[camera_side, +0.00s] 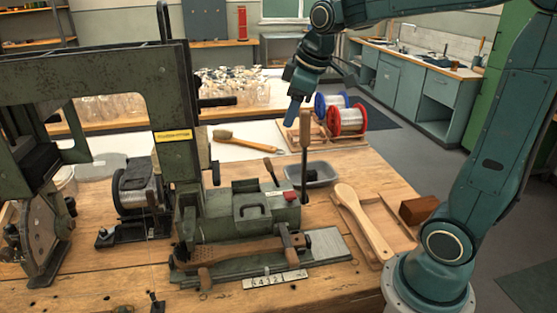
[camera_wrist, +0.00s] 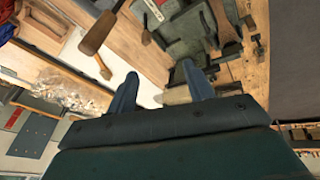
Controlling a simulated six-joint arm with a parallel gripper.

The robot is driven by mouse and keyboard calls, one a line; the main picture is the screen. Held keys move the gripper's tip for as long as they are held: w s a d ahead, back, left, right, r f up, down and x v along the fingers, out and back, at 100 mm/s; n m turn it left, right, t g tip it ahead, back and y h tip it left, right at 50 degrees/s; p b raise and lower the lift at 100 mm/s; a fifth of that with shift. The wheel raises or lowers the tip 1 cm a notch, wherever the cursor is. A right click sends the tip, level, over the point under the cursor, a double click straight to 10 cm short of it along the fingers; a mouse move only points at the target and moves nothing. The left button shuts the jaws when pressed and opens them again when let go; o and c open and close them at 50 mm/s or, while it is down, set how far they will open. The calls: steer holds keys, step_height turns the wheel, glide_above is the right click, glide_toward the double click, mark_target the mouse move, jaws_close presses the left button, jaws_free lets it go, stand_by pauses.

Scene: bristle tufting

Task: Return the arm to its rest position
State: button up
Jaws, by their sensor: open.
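My gripper (camera_side: 292,112) hangs in the air above the back of the workbench in the side view, under my raised arm. In the wrist view its two blue fingers stand apart with nothing seen between them, so my gripper (camera_wrist: 161,88) is open and empty. The green tufting machine (camera_side: 245,212) stands to its lower left on the bench, with a perforated wooden brush block (camera_side: 235,253) at its front. A wooden-handled lever (camera_side: 305,130) rises just right of the fingers in the side view; whether they touch it cannot be told.
A pale wooden brush (camera_side: 362,220) lies on a wooden tray at the right, beside a brown block (camera_side: 418,210). A grey tray (camera_side: 312,174), red and blue spools (camera_side: 347,120) and another brush (camera_side: 245,142) are farther back. The machine's tall frame (camera_side: 177,110) stands left of my gripper.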

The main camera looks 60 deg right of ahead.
steer(key=s+a+f+m, duration=0.1)
steer(key=s+a, duration=0.1)
steer(key=s, duration=0.4)
steer(key=s+a+f+m, duration=0.1)
steer(key=s+a+m, duration=0.1)
steer(key=s, duration=0.4)
steer(key=s+a+f+m+t+y, duration=0.1)
steer(key=s+a, duration=0.3)
steer(key=s, duration=0.2)
